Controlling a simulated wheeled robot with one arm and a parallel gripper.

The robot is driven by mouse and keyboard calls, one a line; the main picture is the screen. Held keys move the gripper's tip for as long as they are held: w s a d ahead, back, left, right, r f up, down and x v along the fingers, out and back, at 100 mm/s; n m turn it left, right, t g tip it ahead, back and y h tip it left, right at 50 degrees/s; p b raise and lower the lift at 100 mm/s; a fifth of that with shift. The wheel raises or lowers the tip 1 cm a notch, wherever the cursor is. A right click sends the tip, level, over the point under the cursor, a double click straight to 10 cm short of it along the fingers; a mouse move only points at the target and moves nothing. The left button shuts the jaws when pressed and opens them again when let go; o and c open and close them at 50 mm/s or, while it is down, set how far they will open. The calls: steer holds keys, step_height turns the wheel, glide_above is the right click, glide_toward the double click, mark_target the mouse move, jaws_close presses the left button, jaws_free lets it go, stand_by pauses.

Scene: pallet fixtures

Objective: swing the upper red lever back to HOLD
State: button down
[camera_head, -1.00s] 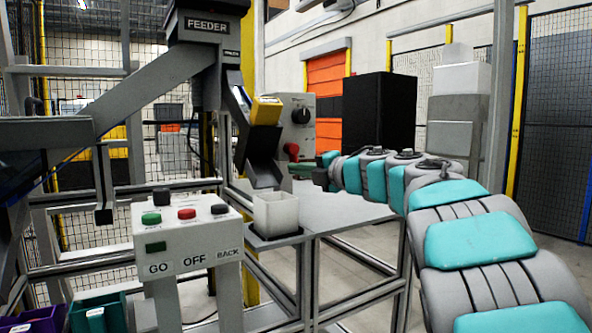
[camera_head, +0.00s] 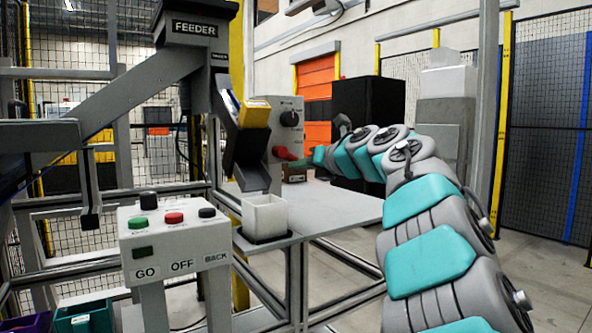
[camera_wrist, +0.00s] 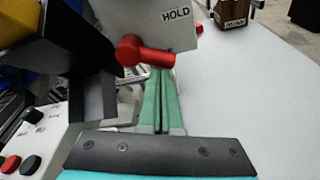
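The red lever (camera_head: 284,154) is on the grey control box (camera_head: 287,137) behind the feeder chute. In the wrist view the red lever (camera_wrist: 148,54) points right and slightly down from its round hub. The HOLD label (camera_wrist: 177,15) is above and to the right of the hub. A second label below is mostly covered by the lever. My gripper (camera_wrist: 161,74) has its green fingers together, tips just under the lever's handle. I see nothing between them; whether they touch the lever is unclear. My gripper also shows in the head view (camera_head: 303,162).
A yellow-topped dark chute (camera_head: 249,142) stands close left of the lever, above a white bin (camera_head: 264,216). A small brown block (camera_head: 295,175) sits on the grey table (camera_head: 335,204). The button panel (camera_head: 174,240) is at front left. The table's right side is clear.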

steer(key=shift+w+d+r+n+t+h, duration=0.2)
steer(key=shift+r+n+h, duration=0.15)
steer(key=shift+n, duration=0.55)
steer(key=shift+w+d+r+n+t+h, duration=0.15)
steer(key=shift+r+n+h, duration=0.2)
steer(key=shift+n, duration=0.55)
steer(key=shift+s+r, duration=0.1)
